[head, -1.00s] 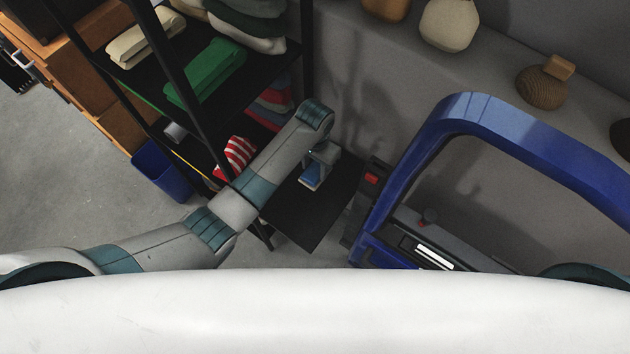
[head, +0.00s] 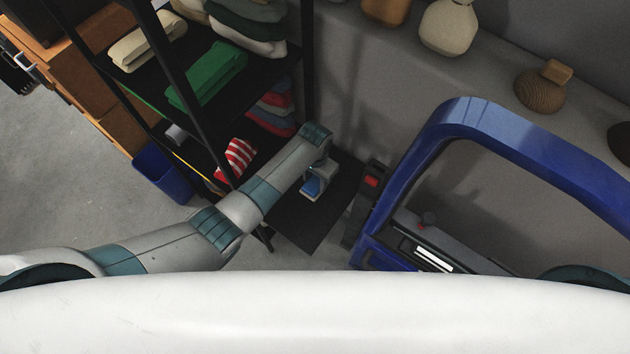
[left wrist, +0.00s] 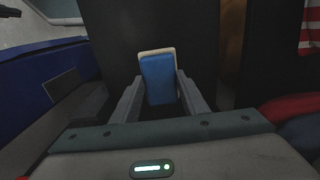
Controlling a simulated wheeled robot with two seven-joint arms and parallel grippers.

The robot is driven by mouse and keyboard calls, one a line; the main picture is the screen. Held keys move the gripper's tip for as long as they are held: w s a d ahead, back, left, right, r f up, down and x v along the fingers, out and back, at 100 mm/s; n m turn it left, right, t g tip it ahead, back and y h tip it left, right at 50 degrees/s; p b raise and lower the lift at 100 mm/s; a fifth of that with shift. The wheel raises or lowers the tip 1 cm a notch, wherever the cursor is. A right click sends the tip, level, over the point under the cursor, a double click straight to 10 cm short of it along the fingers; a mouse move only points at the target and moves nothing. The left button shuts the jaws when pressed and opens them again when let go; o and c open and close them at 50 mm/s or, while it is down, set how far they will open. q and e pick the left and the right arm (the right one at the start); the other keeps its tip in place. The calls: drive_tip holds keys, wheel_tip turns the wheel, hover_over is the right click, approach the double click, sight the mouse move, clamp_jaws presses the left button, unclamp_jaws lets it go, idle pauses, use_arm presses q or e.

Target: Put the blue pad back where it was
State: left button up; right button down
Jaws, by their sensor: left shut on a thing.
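The blue pad (left wrist: 157,80) has a pale edge or backing. In the left wrist view it stands upright between the two grey fingers of my left gripper (left wrist: 160,92), which is shut on it. In the head view the blue pad (head: 312,187) shows small at the end of my left arm, partly covered by the gripper (head: 317,176). It is over the black low shelf board (head: 325,215); I cannot tell whether it touches the board. My right gripper is not in view.
A black shelf rack (head: 180,72) with folded cloths stands to the left of the gripper. The blue car door frame (head: 440,140) stands close on the right. A blue bin (head: 160,172) is on the floor. Vases (head: 450,25) stand on a back ledge.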

sight(315, 183)
use_arm(q)
drive_tip(key=shift+f, duration=0.85)
drive_tip(key=o, duration=1)
drive_tip(key=shift+c, duration=0.2)
drive_tip(key=shift+r, duration=0.1)
wheel_tip(315, 183, up, 12)
